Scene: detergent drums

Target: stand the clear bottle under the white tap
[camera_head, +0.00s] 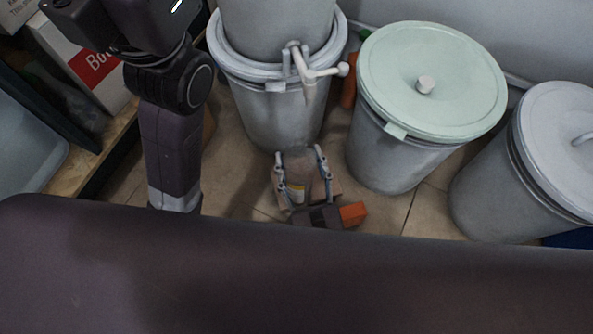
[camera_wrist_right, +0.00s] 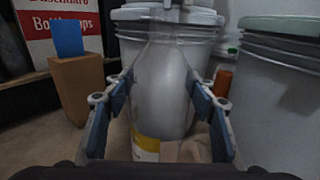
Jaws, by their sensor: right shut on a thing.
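The clear bottle (camera_head: 299,166) is upright between the fingers of my right gripper (camera_head: 302,172), in front of the grey drum (camera_head: 270,120) with the white tap (camera_head: 309,72). In the head view the tap sticks out above and behind the bottle. The right wrist view shows the bottle (camera_wrist_right: 165,85) large and see-through, with a yellow and white label (camera_wrist_right: 146,146) low on it. The right gripper's pads (camera_wrist_right: 159,115) are on both sides of it. I cannot tell whether its base touches the floor. My left gripper is not visible.
A drum with a pale green lid (camera_head: 432,80) stands close on the right, and another grey drum (camera_head: 545,150) beyond it. A brown box (camera_wrist_right: 78,88) is at the left in the wrist view. An orange item (camera_wrist_right: 223,82) is between drums. Some tiled floor (camera_head: 235,185) is clear.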

